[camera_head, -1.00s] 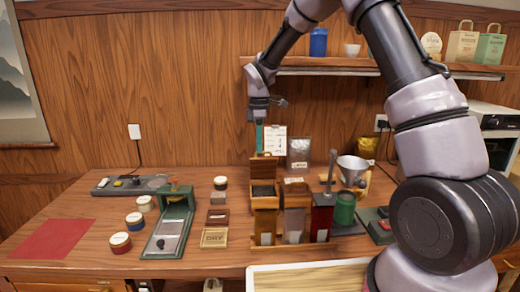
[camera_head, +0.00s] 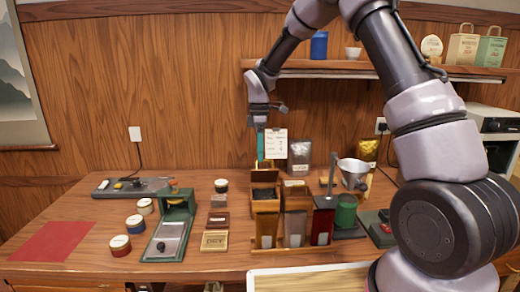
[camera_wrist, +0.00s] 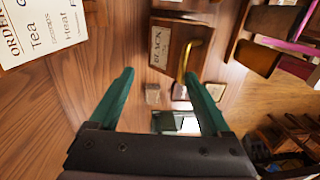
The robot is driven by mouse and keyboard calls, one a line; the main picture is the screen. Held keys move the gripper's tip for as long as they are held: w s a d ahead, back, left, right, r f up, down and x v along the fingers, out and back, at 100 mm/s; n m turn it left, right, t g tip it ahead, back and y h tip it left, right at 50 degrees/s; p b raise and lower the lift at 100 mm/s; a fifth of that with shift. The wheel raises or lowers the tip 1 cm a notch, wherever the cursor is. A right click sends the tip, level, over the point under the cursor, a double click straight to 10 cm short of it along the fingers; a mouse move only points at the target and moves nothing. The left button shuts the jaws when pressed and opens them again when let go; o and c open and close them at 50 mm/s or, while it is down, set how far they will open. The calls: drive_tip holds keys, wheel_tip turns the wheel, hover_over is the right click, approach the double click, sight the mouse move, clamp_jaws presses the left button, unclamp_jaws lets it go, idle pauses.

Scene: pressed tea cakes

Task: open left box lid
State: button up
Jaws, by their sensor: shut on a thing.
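The left box (camera_head: 266,228) is a tall wooden box with a pale front label. Its top is open and dark tea shows inside. Its brown lid (camera_head: 265,175) stands raised at the back of the opening. My gripper (camera_head: 262,158) is just above and behind the lid, with teal fingers pointing down. In the wrist view the fingers (camera_wrist: 158,78) look apart, with a bent gold handle (camera_wrist: 188,62) by the right fingertip and a panel labelled BLACK (camera_wrist: 160,48) beyond. The exact contact with the lid is hard to see.
An order card (camera_head: 276,145) is behind the gripper. A green press (camera_head: 172,228) and round tins (camera_head: 120,245) are to the left. A red mat (camera_head: 52,241) lies at far left.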

drive_tip(key=shift+w+d+f, duration=0.1)
drive_tip(key=shift+f, duration=0.1)
wheel_tip(320, 180, up, 10)
drive_tip(key=shift+r, duration=0.2)
idle(0.3)
